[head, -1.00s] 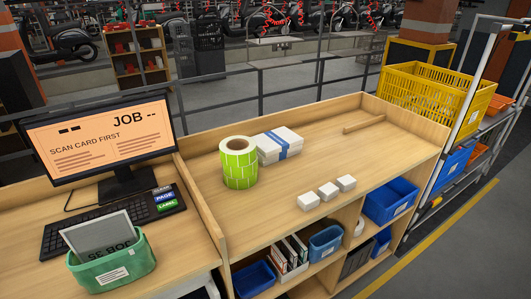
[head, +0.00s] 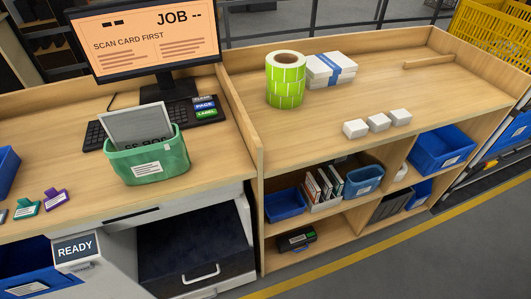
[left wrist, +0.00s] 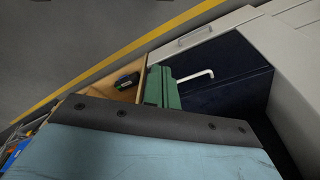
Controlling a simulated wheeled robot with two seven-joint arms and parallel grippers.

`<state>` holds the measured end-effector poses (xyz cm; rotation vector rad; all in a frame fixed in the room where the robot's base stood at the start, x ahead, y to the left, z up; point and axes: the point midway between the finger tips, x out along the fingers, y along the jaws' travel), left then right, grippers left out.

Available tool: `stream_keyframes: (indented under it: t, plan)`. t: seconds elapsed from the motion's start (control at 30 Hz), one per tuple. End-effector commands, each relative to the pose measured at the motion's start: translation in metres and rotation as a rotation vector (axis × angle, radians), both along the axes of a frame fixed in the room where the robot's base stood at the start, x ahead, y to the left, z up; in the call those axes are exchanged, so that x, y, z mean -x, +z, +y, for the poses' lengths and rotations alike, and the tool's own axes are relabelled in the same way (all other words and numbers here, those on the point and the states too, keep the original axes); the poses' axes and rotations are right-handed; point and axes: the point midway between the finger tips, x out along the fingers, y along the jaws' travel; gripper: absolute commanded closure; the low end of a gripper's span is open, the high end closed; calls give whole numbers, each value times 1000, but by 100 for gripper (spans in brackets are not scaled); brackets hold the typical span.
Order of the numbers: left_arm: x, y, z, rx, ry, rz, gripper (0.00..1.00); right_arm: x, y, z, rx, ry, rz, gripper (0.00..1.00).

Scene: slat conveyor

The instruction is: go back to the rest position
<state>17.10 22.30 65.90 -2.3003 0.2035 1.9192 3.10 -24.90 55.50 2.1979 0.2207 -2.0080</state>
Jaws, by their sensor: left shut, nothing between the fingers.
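My left gripper (left wrist: 161,88) shows only in the left wrist view, as two green fingers side by side, shut with nothing between them. Behind the fingers in that view are a dark blue drawer front with a pale handle and the grey floor. A large blue-grey part with a dark bolted band, which seems to be mine, fills the bottom of that view. Neither gripper shows in the head view, and my right gripper is in no frame.
In the head view, a wooden workbench (head: 375,98) carries a green label roll (head: 285,86), white boxes (head: 332,70) and small white blocks (head: 378,122). A monitor (head: 150,42), a keyboard and a green bin (head: 150,163) stand left. Open floor (head: 400,255) lies in front.

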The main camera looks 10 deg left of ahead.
Motion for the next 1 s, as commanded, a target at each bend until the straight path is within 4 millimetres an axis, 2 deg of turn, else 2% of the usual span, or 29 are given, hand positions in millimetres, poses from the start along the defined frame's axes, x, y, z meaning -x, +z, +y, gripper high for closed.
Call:
stream_keyframes:
  t: [0.03, 0.2, 0.3, 0.4, 0.6, 1.0]
  plan:
    - [15, -32, 2, -3, -2, 18, 100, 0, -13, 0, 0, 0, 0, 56]
    - [63, -101, 11, -7, -10, 50, 100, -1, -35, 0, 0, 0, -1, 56]
    - [91, -130, 16, -9, -14, 66, 100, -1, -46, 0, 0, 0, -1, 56]
    - [115, -149, 20, -11, -16, 78, 100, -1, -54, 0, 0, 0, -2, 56]
    - [137, -162, 25, -13, -20, 85, 100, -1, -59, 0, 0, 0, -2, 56]
    - [137, -163, 25, -13, -20, 85, 100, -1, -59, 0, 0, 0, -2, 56]
